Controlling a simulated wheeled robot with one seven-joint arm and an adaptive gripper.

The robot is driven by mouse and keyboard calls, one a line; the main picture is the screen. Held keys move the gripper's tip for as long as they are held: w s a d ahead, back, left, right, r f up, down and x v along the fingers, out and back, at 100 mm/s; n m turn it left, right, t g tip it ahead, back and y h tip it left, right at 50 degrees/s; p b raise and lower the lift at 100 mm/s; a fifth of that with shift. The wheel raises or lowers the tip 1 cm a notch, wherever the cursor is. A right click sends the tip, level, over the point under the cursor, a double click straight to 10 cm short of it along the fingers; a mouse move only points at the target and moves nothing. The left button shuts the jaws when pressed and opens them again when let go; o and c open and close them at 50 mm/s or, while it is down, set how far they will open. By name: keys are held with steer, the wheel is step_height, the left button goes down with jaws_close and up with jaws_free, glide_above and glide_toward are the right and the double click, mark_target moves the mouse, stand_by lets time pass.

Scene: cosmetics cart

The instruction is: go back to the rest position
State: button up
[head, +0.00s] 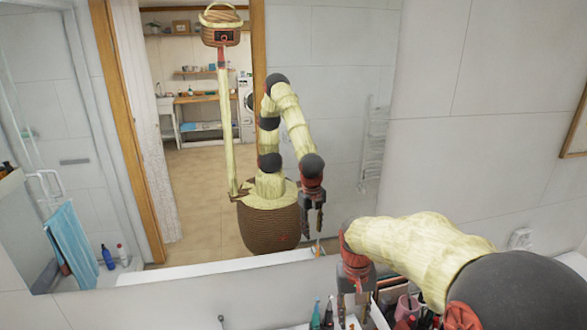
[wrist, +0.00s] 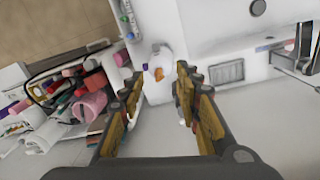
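My gripper (wrist: 159,82) is open in the wrist view, with its two fingers well apart and nothing between them. A white bottle-like item (wrist: 158,62) shows beyond the fingertips, apart from them. In the head view my arm comes in from the lower right and bends down. My gripper (head: 355,306) points down there, above or in front of several cosmetics at the bottom edge. Its fingertips are hard to make out in that view.
A cart tray (wrist: 42,82) with tubes, a pink cup (wrist: 89,105) and other cosmetics is at left in the wrist view. A large mirror (head: 330,60) reflects my body and the room behind.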

steer(key=s+d+f+t+b, duration=0.1)
steer(key=s+t+b, duration=0.5)
steer(key=s+b, duration=1.1)
steer(key=s+f, duration=0.1)
steer(key=s, duration=0.5)
steer(key=shift+s+d+n+y, duration=0.15)
steer(key=shift+s+n+y, duration=0.15)
steer(key=shift+s+y, duration=0.1)
